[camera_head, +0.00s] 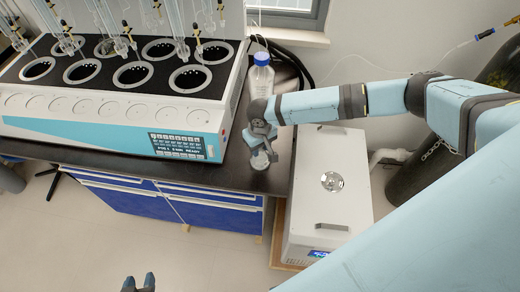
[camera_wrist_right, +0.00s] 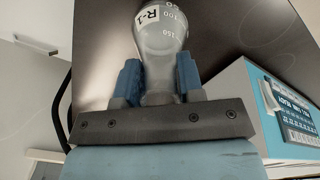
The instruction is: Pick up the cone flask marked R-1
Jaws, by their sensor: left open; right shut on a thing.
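The cone flask marked R-1 (camera_wrist_right: 160,38) is clear glass with a white label and volume marks. In the right wrist view its neck sits between the two blue fingers of my right gripper (camera_wrist_right: 159,80), which is shut on it. In the head view the flask (camera_head: 260,161) shows small below my right gripper (camera_head: 261,146), at the right end of the dark bench. I cannot tell whether its base touches the bench. My left gripper (camera_head: 139,283) is open and empty at the bottom edge, over the floor in the picture.
The multi distiller (camera_head: 110,132), with dark round wells and glassware above, fills the bench left of the flask. A blue-capped bottle (camera_head: 261,76) stands behind my right gripper. A white box-shaped machine (camera_head: 333,205) stands to the right. Blue drawers (camera_head: 200,210) are below the bench.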

